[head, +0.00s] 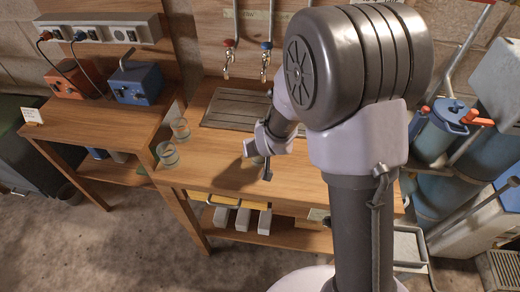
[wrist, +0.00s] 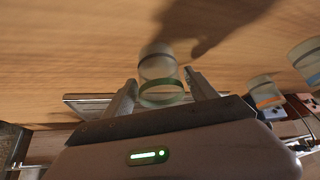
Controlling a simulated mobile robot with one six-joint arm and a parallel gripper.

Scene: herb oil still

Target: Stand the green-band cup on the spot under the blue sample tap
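The green-band cup (wrist: 160,72) is clear, with a green ring, and sits between the two fingers of my gripper (wrist: 161,78) in the wrist view. In the head view, my gripper (head: 262,168) is over the front middle of the wooden bench, and the cup is mostly hidden there. Whether the cup touches the bench is unclear. The blue sample tap (head: 266,48) hangs on the back panel above the slatted drip tray (head: 225,108). My arm hides the tray's right part, and no marked spot shows.
Two other cups stand on the bench's left side, (head: 180,128) and (head: 168,154); in the wrist view one has an orange band (wrist: 264,92), one blue (wrist: 306,62). A red tap (head: 229,45) hangs left of the blue one. The bench (head: 205,170) is clear left of my gripper.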

